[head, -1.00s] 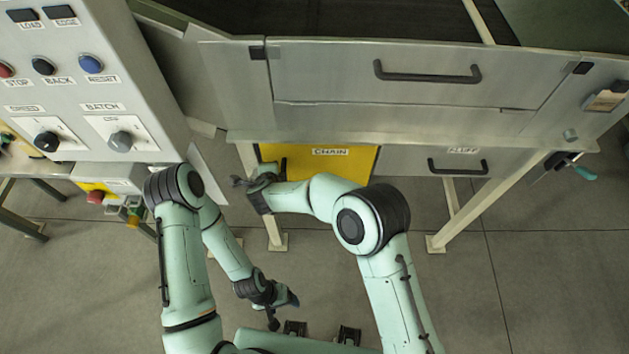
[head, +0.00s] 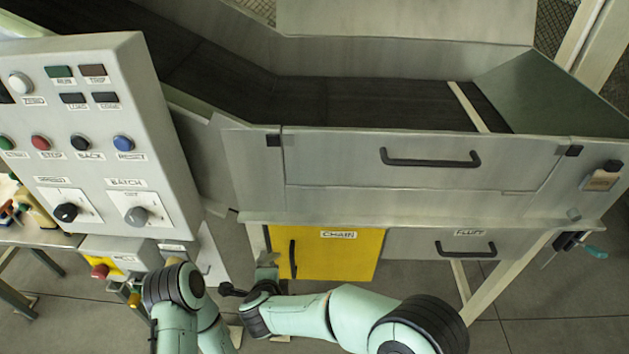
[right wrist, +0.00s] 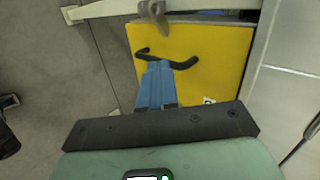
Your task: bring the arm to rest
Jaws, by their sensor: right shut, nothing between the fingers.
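My right arm comes in from the lower right in the head view. Its gripper (head: 232,290) is beside the lower left of the yellow CHAIN door (head: 350,256), near that door's black handle (head: 292,260). In the right wrist view the blue fingers of my right gripper (right wrist: 157,66) are together and hold nothing. They overlap the black handle (right wrist: 180,62) in the picture, in front of the yellow door (right wrist: 215,55); I cannot tell whether they touch it. My left arm stands at the lower left of the head view, its gripper outside the picture.
A grey control panel (head: 100,110) with buttons and knobs stands at left. A metal machine with a dark belt (head: 360,100) and a drawer handle (head: 430,160) is above the door. The FLUFF panel (head: 415,243) is to its right. Open floor (head: 530,310) shows at lower right.

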